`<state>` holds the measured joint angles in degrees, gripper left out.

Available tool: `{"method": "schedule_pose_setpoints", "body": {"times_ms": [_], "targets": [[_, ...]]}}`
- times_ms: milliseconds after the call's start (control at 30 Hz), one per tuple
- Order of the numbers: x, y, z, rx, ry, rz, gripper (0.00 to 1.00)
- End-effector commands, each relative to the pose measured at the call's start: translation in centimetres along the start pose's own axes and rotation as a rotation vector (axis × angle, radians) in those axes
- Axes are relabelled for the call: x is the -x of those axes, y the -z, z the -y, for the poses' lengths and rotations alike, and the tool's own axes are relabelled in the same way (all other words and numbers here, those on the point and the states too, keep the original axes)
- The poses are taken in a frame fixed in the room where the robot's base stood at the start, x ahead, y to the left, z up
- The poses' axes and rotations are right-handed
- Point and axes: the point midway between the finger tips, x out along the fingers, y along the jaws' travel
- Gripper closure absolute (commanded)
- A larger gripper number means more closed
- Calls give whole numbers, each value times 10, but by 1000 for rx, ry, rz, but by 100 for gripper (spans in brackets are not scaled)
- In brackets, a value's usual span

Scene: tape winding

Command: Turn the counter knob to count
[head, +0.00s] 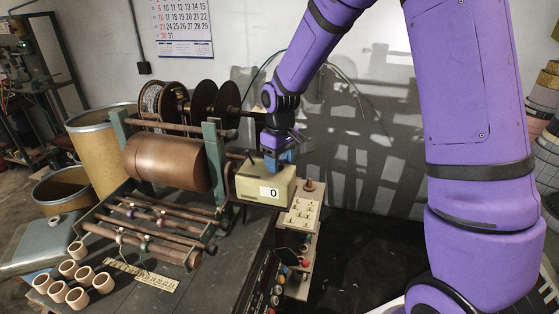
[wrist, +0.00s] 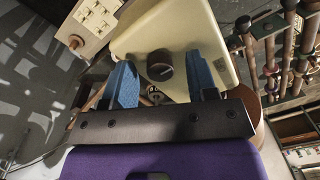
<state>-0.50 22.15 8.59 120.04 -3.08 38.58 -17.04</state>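The counter is a cream box (head: 265,187) with a white display reading 0 on its front. In the wrist view the counter's top (wrist: 191,32) fills the upper middle. A dark round counter knob (wrist: 160,65) with a light mark stands on that top. My gripper (head: 279,161) points down at the counter's top, and the knob is hidden behind it in the head view. In the wrist view my gripper (wrist: 158,64) is open, with one blue finger on each side of the knob. Gaps show between the knob and both fingers.
Left of the counter is a winding machine with a large brown roller (head: 167,163) and green uprights. A pale panel with several switches (head: 302,211) lies right of the counter. Several cardboard cores (head: 77,298) and a ruler (head: 143,274) lie on the dark table at front left.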

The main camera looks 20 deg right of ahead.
Motion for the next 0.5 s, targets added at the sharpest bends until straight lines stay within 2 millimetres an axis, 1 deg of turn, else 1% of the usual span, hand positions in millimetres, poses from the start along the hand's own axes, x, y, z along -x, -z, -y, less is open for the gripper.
{"method": "schedule_pose_setpoints", "body": {"times_ms": [133,233,367,500], "targets": [[3,0,0,0,-1,-2,47],[13,1,0,-1,-1,-3,47],[35,1,-1,-2,-2,-5,47],[62,1,-1,-1,-3,-5,47]]}}
